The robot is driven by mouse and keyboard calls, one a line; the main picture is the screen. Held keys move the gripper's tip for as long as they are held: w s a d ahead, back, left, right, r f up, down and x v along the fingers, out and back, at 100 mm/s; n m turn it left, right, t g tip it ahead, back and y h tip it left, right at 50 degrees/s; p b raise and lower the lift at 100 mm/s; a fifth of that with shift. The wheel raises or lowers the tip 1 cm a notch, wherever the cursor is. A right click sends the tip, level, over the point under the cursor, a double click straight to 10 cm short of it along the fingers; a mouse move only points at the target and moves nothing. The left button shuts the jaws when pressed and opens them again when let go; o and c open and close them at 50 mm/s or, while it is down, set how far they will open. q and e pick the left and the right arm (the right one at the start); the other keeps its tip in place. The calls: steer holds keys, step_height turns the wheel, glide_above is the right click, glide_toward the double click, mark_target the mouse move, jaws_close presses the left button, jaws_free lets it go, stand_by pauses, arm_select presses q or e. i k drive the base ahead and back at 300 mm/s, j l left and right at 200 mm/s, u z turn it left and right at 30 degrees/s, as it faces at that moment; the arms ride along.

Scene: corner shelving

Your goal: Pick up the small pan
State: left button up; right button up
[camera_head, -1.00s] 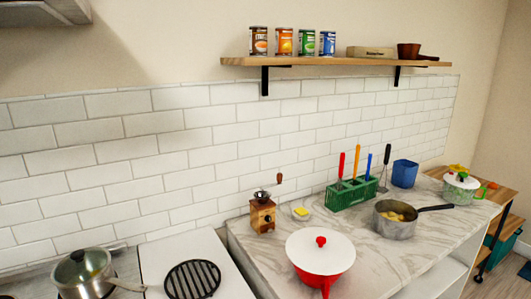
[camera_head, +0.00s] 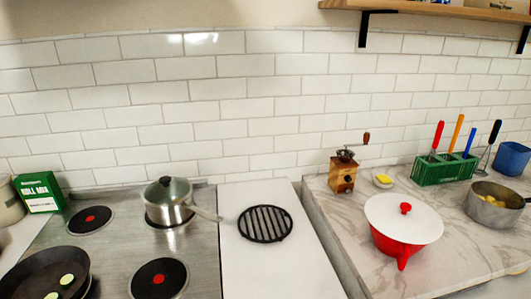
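Several pans are in view, and I cannot tell which one is the small pan. A steel saucepan (camera_head: 166,214) with a glass lid stands on a back burner of the stove, its handle pointing right. A dark frying pan (camera_head: 35,271) with green-and-white slices in it sits at the lower left, partly cut by the frame edge. A grey pan (camera_head: 488,211) with yellow pieces inside stands on the marble counter at the right, its dark handle cut by the right edge. Neither of my grippers is in view.
A black round trivet (camera_head: 265,223) lies on the white surface. A green box (camera_head: 39,193) stands left. A shelf (camera_head: 430,9) hangs above.

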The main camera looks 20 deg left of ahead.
mark_target(178, 214)
steer(key=u, duration=1.25)
